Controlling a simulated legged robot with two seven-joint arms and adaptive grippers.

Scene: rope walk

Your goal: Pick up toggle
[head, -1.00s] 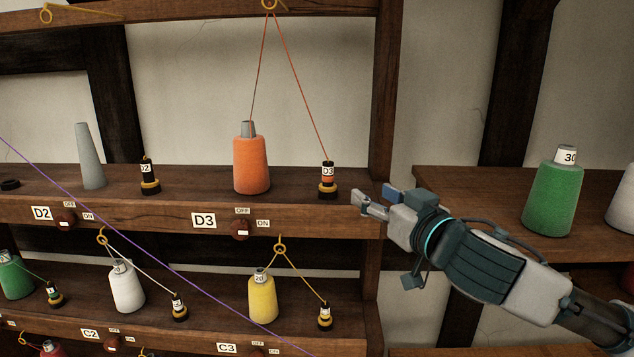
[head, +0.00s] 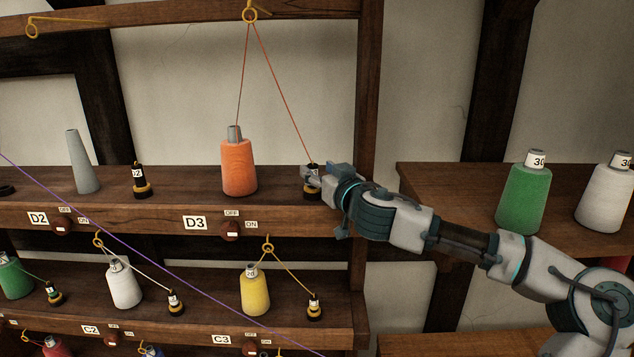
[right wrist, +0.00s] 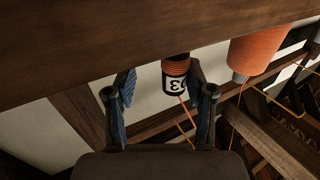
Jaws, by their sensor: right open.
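The toggle labelled D3 (head: 312,181) is a small black upright piece with orange thread and a yellow ring, standing on the upper shelf. My right gripper (head: 308,178) is at it, coming from the right, and partly covers it in the head view. In the right wrist view, the toggle (right wrist: 176,78) appears upside down between the two open fingers (right wrist: 160,82), nearer the right one. Its label and wound orange thread show there. I cannot tell whether a finger touches it. My left gripper is not in view.
An orange thread runs from the toggle up to a hook (head: 250,15) and down to the orange cone (head: 238,168) at left. A shelf post (head: 366,90) rises just behind my right gripper. Toggle D2 (head: 140,183) and a grey cone (head: 83,163) stand further left.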

